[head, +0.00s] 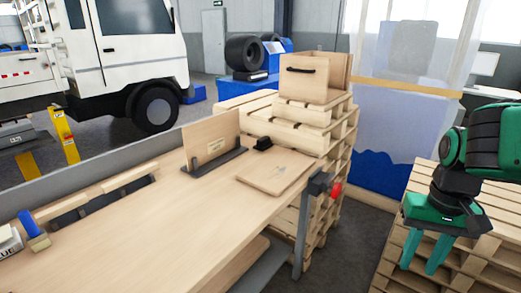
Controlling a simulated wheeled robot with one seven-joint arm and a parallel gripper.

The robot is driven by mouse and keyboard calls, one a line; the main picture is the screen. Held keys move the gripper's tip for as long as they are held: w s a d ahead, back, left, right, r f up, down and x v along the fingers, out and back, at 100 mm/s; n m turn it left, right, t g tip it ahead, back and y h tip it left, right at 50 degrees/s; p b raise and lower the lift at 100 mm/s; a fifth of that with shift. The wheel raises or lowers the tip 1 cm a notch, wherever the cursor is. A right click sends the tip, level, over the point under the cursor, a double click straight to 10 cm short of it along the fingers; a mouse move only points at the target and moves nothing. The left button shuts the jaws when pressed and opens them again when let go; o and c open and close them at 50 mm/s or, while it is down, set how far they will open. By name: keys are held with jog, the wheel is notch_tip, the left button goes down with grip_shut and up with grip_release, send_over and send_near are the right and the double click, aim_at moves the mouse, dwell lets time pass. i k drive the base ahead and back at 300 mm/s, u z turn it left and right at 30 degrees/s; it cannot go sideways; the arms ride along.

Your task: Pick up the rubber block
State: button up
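A small black block (263,144), which looks like the rubber block, sits near the back edge of the wooden workbench (150,215). It is just right of an upright board and behind a flat board. My gripper (424,256) hangs at the right of the view with its green fingers pointing down and spread apart. Nothing shows between the fingers. It is well to the right of the block, beyond the bench's end and in front of stacked pallets.
An upright wooden board (208,138) stands in a dark holder. A flat board (275,172) lies at the bench's right end, near a red knob (337,189). Pallets with a wooden box (312,80) rise behind. The bench's middle is clear. A blue-topped item (30,225) is far left.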

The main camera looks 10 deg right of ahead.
aim_at(264, 143)
jog(key=k, duration=1.15)
jog(key=z, duration=0.45)
jog(key=i, duration=2.05)
jog(key=u, duration=0.7)
jog(key=i, duration=0.65)
jog(key=u, duration=0.35)
